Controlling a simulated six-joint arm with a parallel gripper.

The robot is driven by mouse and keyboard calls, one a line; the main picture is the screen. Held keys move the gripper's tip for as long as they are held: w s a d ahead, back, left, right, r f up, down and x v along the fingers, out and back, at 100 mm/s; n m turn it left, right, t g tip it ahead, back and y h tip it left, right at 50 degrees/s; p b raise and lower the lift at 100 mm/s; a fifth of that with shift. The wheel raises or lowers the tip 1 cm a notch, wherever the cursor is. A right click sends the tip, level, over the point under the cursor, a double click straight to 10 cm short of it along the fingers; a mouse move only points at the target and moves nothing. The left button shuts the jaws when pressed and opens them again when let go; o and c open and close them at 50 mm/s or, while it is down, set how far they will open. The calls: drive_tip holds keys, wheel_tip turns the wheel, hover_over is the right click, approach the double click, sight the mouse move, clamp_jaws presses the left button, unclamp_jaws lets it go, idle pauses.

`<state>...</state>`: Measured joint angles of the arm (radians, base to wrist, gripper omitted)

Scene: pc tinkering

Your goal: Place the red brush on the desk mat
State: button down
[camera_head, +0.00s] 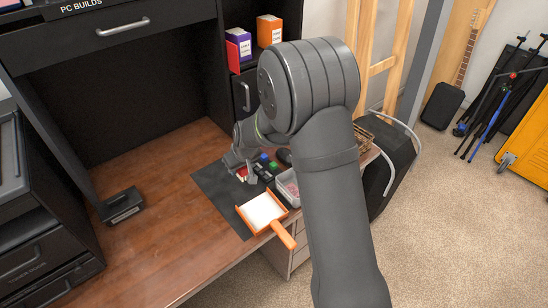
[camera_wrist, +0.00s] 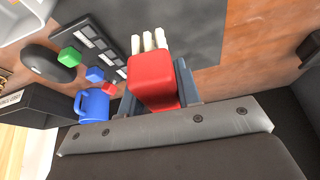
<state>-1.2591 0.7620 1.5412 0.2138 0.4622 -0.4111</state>
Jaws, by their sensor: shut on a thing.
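The red brush (camera_wrist: 152,82) with pale bristles is held between the jaws of my gripper (camera_wrist: 156,88), seen close in the wrist view. In the head view my gripper (camera_head: 243,172) is over the dark desk mat (camera_head: 213,187), and a little of the red brush shows below it. In the wrist view the bristles point at the mat (camera_wrist: 195,25). I cannot tell whether the brush touches the mat.
An orange dustpan (camera_head: 263,211) lies at the front right of the mat. A blue mug (camera_wrist: 92,105), a dark keypad-like strip (camera_wrist: 92,38) with coloured blocks and a black rounded object (camera_wrist: 45,62) are beside the brush. The wooden desk at left (camera_head: 160,225) is mostly clear.

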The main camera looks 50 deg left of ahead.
sight(231, 191)
drive_tip(key=s, duration=0.2)
drive_tip(key=s+a, duration=0.1)
drive_tip(key=shift+s+f+n, duration=0.1)
drive_tip(key=shift+f+n, duration=0.15)
drive_tip(key=shift+n, duration=0.15)
drive_tip(key=shift+f, duration=4)
drive_tip(key=shift+f, duration=0.35)
drive_tip(key=c, duration=1.4)
unclamp_jaws()
drive_tip(key=shift+o, duration=0.4)
drive_tip(key=o, duration=0.5)
